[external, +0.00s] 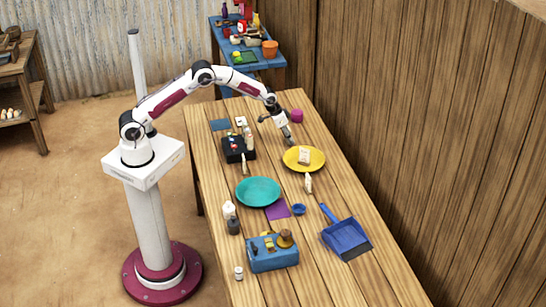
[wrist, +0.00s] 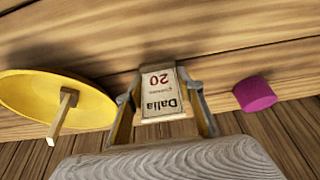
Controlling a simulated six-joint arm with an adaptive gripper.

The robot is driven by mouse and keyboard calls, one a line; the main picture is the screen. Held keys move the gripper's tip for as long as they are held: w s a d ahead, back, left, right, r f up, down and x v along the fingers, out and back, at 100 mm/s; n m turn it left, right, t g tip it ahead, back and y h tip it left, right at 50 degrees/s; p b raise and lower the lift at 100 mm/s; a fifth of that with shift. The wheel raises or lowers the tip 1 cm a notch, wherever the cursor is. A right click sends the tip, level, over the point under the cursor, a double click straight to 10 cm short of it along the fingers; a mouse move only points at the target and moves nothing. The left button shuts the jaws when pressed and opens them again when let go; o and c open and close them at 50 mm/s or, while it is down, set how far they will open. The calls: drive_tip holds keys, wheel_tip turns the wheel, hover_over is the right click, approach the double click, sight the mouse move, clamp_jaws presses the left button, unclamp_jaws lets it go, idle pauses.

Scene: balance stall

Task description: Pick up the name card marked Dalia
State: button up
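The name card (wrist: 162,95), cream with a red 20 and the word Dalia, shows upside down in the wrist view. It lies between the two fingers of my gripper (wrist: 160,84). The fingertips are apart, one close to each side edge of the card. I cannot tell whether they press on it. In the external view my gripper (external: 287,138) is low over the far part of the table, between the yellow plate and the magenta cylinder. The card cannot be made out there.
The yellow plate (external: 318,162) with a pale object (external: 304,156) on it is close beside my gripper. The magenta cylinder (external: 297,115) stands on its other side. A black tray (external: 238,154), teal plate (external: 258,192), blue dustpan (external: 346,237) and blue box (external: 273,258) are farther off.

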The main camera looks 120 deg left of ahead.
idle(0.3)
drive_tip(key=shift+r, duration=5)
